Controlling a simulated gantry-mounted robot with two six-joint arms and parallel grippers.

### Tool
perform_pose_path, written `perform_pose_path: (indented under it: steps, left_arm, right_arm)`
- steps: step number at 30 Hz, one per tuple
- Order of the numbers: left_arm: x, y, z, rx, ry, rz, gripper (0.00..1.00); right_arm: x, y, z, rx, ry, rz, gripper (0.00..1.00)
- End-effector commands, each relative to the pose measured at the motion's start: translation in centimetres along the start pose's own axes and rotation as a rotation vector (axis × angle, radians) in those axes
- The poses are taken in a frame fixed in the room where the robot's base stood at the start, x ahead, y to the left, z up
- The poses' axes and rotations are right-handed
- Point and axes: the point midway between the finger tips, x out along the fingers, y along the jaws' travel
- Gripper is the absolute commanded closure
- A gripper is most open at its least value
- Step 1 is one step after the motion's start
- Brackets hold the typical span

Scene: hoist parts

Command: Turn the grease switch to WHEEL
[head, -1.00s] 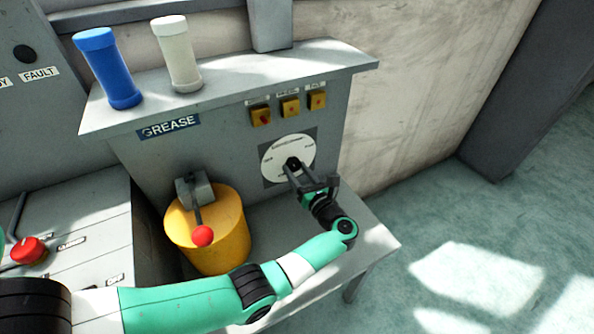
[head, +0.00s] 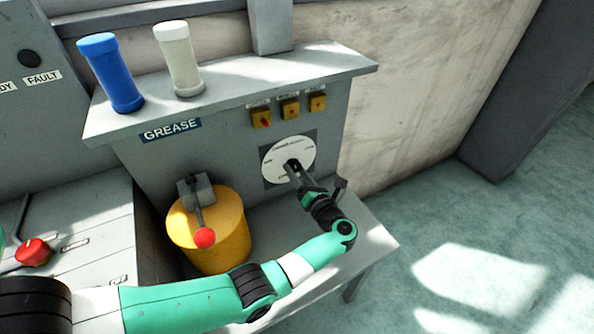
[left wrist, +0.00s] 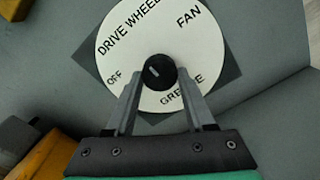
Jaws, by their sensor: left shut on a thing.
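The grease switch is a round white dial (head: 306,150) on the grey panel under the GREASE sign (head: 171,130). The left wrist view shows the dial (left wrist: 205,55) with the words OFF, DRIVE WHEEL, FAN and GREASE around a black knob (left wrist: 161,72). A short pale mark on the knob points to its upper left in that view, roughly toward DRIVE WHEEL. My left gripper (head: 294,167) is at the dial, shut on the knob, with one finger on each side, as the left wrist view (left wrist: 158,85) also shows. My right gripper is not in view.
Several small yellow switches (head: 290,108) sit just above the dial. A yellow drum (head: 222,235) with a red-knobbed lever (head: 204,238) stands left of my arm. Blue (head: 110,75) and white (head: 179,60) cylinders stand on the shelf above.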

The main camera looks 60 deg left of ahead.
Motion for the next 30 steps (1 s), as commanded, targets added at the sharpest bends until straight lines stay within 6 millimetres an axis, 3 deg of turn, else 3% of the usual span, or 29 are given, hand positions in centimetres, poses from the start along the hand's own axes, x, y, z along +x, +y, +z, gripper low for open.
perform_pose_path:
  steps: [15,30]
  left_arm:
    - [0.0,0.17,0.08,0.343,0.0,0.0,1.0]
    - [0.0,0.15,0.03,0.401,0.0,0.0,1.0]
  right_arm:
    - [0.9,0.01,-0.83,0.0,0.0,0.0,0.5]
    - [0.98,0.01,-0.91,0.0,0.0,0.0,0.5]
